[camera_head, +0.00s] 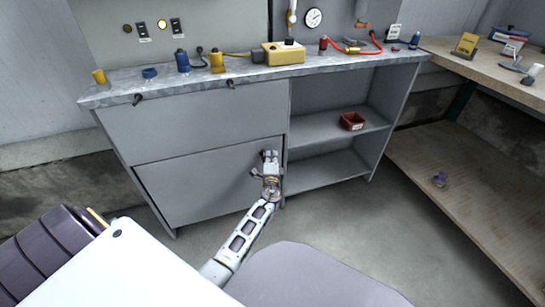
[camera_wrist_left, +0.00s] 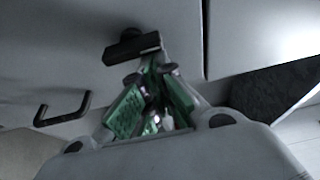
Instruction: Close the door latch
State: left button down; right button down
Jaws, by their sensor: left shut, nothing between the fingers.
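A dark U-shaped handle (camera_wrist_left: 62,108) is on the panel to the left of the fingers. The door looks flush with the cabinet front. My right gripper is not in view.
The grey worktop (camera_head: 130,92) above carries a yellow box (camera_head: 284,53) and several small items. Open shelves right of the door hold a red bin (camera_head: 352,121). A wooden bench (camera_head: 460,175) stands at the right. The floor before the shelves is clear.

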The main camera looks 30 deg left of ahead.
pick_arm(q)
jog(key=shift+r, duration=0.1)
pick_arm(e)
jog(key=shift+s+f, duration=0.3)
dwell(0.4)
